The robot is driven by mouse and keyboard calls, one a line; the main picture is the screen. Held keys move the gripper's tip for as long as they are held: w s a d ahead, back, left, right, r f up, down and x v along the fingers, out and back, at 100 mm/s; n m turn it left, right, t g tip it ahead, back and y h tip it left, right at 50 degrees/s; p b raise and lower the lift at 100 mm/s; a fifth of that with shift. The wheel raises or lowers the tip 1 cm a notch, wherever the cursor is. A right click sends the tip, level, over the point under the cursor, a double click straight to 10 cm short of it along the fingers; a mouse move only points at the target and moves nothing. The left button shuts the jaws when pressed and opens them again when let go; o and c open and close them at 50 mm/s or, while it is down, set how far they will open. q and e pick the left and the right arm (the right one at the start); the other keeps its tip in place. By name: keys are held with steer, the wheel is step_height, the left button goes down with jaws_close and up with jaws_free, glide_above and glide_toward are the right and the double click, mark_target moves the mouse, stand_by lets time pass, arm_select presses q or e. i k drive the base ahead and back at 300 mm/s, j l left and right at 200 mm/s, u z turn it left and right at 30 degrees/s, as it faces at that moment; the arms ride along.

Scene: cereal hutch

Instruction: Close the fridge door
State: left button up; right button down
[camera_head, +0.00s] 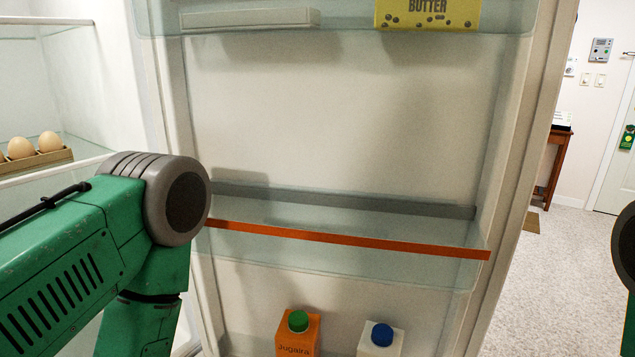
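The fridge door (330,120) stands open and fills the middle of the head view, with its inner side facing me. Its outer edge (535,150) is on the right. The fridge interior (60,90) shows on the left, past the hinge side. My green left arm comes in from the left, in front of the fridge opening and the door's left side. Its gripper is out of view. A small part of my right arm shows at the right edge; its gripper is also out of view.
The door holds a butter box (427,14), a shelf with an orange strip (345,238), an orange carton (298,335) and a white carton (381,341). Eggs (35,146) sit on a fridge shelf. Open floor (560,290), a wooden table (558,160) and a room door (615,150) are right.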

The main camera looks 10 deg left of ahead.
mark_target(468, 120)
steer(key=i+l+u, duration=0.15)
steer(key=l+u, duration=0.2)
steer(key=i+l+u, duration=0.15)
steer(key=l+u, duration=0.55)
steer(key=l, duration=0.15)
steer(key=i+l+u, duration=0.15)
steer(key=l+u, duration=0.3)
steer(key=l, duration=0.15)
steer(key=l+u, duration=0.9)
steer(key=l, duration=0.3)
steer(key=k+l+u, duration=0.15)
steer(key=l+u, duration=0.3)
steer(key=l, duration=0.15)
steer(key=k+l+u, duration=0.25)
steer(key=l+u, duration=0.2)
steer(key=l, duration=0.1)
